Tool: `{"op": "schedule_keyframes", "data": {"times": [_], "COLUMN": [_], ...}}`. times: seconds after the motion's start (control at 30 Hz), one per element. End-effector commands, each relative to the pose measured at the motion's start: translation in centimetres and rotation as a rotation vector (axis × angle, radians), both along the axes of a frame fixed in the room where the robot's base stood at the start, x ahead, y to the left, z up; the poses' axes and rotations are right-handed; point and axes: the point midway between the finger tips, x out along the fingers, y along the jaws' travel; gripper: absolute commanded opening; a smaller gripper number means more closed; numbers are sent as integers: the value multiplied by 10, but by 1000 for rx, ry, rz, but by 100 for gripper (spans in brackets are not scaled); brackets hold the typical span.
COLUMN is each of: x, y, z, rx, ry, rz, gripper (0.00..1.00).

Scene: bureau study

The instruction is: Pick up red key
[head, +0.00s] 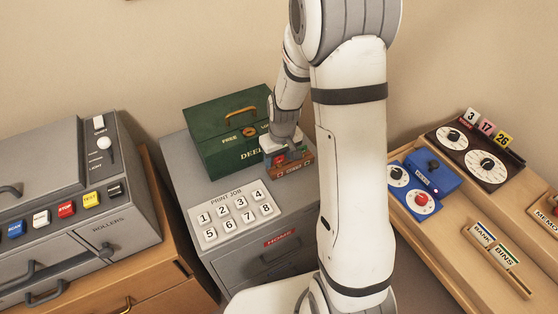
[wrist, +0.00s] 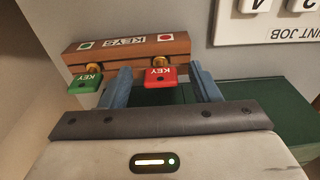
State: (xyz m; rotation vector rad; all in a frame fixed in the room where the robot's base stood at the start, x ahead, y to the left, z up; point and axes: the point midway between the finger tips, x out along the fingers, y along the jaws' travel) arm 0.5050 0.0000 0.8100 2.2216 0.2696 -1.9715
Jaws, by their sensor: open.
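The red key (wrist: 160,77), a flat red tag marked KEY, hangs by a brass fitting on the front of a brown wooden key block (wrist: 127,50) in the wrist view. The green key (wrist: 85,82) hangs beside it to the left. My gripper (wrist: 161,80) is open, with one blue-grey finger on each side of the red key and visible gaps between. The left finger stands between the two keys. In the head view my gripper (head: 284,154) is at the key block (head: 294,171) on the grey cabinet, and the keys are largely hidden there.
A green deed box (head: 222,137) stands close behind the key block. A PRINT JOB number panel (head: 236,214) lies in front on the cabinet (head: 190,190). A grey machine (head: 60,200) is at left. A wooden desk with dials (head: 422,203) is at right.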

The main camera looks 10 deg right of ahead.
Motion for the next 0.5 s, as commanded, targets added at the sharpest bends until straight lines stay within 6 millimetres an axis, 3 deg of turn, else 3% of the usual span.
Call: {"op": "schedule_keyframes", "data": {"times": [0.3,0.5], "x": [1,1], "y": [0,0], "z": [-6,-6], "rx": [0,0], "ry": [-1,-1], "rz": [0,0], "gripper": [56,40]}}
